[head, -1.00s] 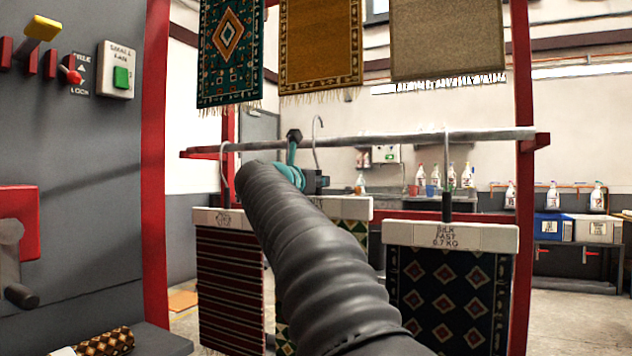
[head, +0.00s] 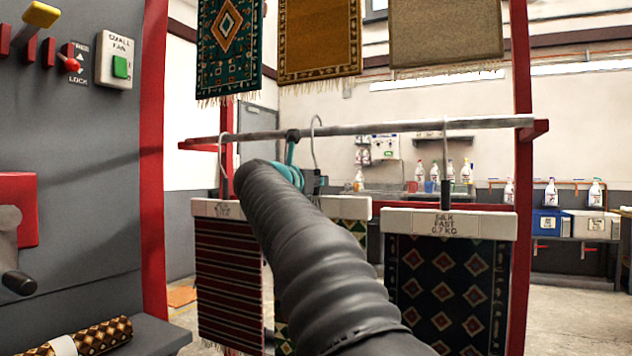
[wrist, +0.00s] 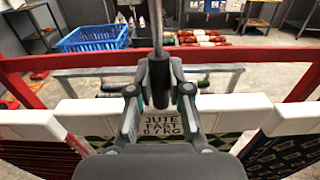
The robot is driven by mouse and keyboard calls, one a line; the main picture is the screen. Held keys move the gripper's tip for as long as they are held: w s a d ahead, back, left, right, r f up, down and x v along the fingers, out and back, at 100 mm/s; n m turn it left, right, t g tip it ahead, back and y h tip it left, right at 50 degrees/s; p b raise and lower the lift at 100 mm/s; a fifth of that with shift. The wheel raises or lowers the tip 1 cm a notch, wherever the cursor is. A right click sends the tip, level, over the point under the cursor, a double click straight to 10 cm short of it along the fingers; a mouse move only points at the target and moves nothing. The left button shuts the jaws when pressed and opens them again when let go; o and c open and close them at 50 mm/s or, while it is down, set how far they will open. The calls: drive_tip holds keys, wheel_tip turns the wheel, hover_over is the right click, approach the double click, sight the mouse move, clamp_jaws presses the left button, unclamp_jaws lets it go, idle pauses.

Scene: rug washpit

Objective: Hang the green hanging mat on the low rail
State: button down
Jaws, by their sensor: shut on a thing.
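The green hanging mat (head: 352,236) shows a green, cream and dark pattern below a white top bar, mostly hidden behind my arm in the head view. In the wrist view its bar (wrist: 165,118) reads "JUTE FAST". My gripper (wrist: 160,88) is shut on the dark stem above that bar. The mat's wire hook (head: 315,135) reaches slightly above the low rail (head: 380,129); I cannot tell whether it rests on it. In the head view my fingertips are hidden behind my sleeved arm.
A red striped mat (head: 228,270) hangs close on the left and a dark diamond mat (head: 450,290) on the right. Red posts (head: 521,200) flank the rail. Rugs (head: 320,40) hang above. A grey panel (head: 90,160) with controls stands at left.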

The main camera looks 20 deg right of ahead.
drive_tip(key=shift+f+b, duration=0.7)
drive_tip(key=shift+f, duration=0.2)
